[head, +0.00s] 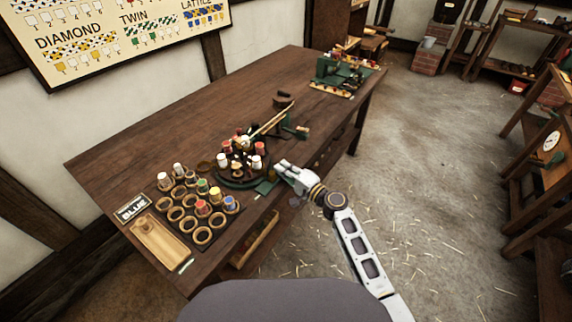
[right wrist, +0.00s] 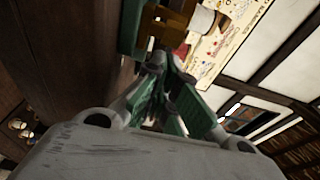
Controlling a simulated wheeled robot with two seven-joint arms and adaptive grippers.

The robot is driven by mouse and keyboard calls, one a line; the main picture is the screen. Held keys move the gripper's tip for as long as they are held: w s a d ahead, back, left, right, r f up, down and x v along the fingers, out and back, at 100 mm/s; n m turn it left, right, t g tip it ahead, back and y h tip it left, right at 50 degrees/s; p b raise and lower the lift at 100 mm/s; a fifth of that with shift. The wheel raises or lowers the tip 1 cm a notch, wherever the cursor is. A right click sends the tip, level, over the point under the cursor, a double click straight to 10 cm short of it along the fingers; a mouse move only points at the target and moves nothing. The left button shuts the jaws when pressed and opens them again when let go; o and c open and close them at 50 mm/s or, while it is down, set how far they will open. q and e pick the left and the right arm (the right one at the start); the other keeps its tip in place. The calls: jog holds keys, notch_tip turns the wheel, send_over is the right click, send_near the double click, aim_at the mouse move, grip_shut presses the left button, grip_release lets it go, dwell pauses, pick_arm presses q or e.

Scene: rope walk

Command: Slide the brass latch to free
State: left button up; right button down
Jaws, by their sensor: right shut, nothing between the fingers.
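My right gripper (head: 279,167) is at the front edge of the braiding machine (head: 240,182), a dark green round base with several red and white bobbins on the wooden table. In the right wrist view its fingers (right wrist: 165,65) are shut with nothing between them. A brass-brown piece (right wrist: 172,22) lies just beyond the fingertips there; it may be the brass latch, but I cannot tell, nor whether the fingers touch it. In the head view I cannot pick out the latch beside the gripper. My left gripper is not in view.
A rack of rings and coloured spools (head: 190,208) stands left of the machine, with a wooden tray (head: 160,243) at the table's near end. A green device (head: 335,72) stands at the far end. The back left of the table (head: 200,115) is clear.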

aim_at(272, 176)
jog(key=shift+s+a, duration=0.1)
jog(key=shift+s, duration=0.2)
jog(key=s+a, duration=0.2)
jog(key=shift+s, duration=0.3)
jog(key=shift+s+a, duration=0.3)
jog(key=shift+s, duration=0.15)
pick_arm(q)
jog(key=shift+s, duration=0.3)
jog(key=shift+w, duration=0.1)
